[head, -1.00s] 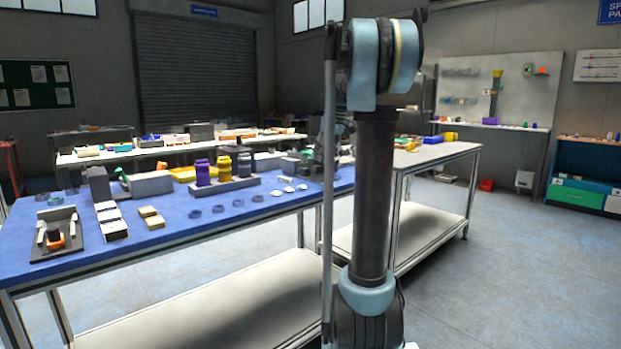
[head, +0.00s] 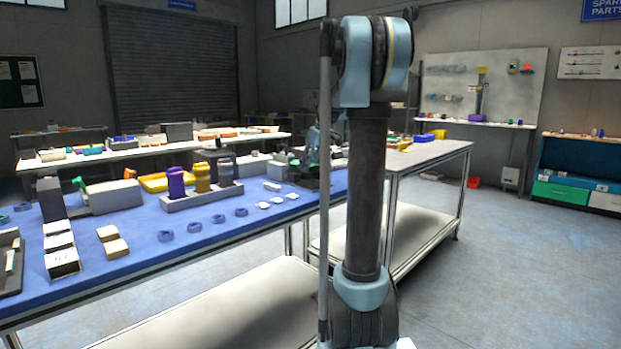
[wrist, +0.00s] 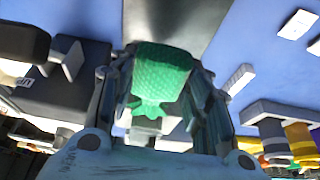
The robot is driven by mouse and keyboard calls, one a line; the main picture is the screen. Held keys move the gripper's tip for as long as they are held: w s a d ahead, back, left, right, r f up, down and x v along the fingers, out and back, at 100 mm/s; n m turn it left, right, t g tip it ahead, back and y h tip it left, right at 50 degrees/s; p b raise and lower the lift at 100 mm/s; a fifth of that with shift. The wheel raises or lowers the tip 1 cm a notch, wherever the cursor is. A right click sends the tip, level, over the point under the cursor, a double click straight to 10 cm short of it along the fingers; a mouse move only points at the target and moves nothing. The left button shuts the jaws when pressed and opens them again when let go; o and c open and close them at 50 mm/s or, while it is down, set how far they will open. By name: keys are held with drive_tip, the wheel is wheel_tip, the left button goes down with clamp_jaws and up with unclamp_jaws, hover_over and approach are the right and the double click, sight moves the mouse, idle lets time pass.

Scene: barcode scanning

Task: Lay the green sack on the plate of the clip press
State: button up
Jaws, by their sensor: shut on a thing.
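The green sack (wrist: 160,72) is a textured bundle with a gathered, tied neck, held between the two fingers of my gripper (wrist: 160,88) in the wrist view. My gripper is shut on it. In the head view my gripper (head: 316,158) is small, partly behind my arm column, over the far right end of the blue table; the sack is too small to make out surely there. Beyond the sack in the wrist view are a dark grey flat surface (wrist: 172,18) and a dark block with a pale tag (wrist: 70,82). I cannot tell whether either belongs to the clip press.
The blue table (head: 150,265) holds a rack with purple, yellow and dark bottles (head: 201,180), a yellow tray (head: 153,183), several blue rings (head: 193,227), white boxes (head: 60,243) and tan blocks (head: 112,241). A pale table (head: 428,155) stands to the right.

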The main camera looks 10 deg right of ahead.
drive_tip(key=shift+a+f, duration=0.1)
drive_tip(key=shift+f, duration=2.1)
drive_tip(key=o, duration=1.2)
drive_tip(key=v, duration=1.2)
drive_tip(key=s+a+f+m+h, duration=0.1)
drive_tip(key=s+f+m, duration=0.1)
drive_tip(key=s+f, duration=0.8)
drive_tip(key=s+f+m+g, duration=0.1)
drive_tip(key=s+f+m, duration=0.1)
drive_tip(key=s+f, duration=0.8)
drive_tip(key=s+a+f+m+h, duration=0.1)
drive_tip(key=s+f+m, duration=0.2)
drive_tip(key=s+f, duration=0.7)
drive_tip(key=shift+s+a+h, duration=0.15)
drive_tip(key=shift+s, duration=2.5)
drive_tip(key=shift+s+a+h, duration=0.15)
drive_tip(key=shift+s, duration=2.5)
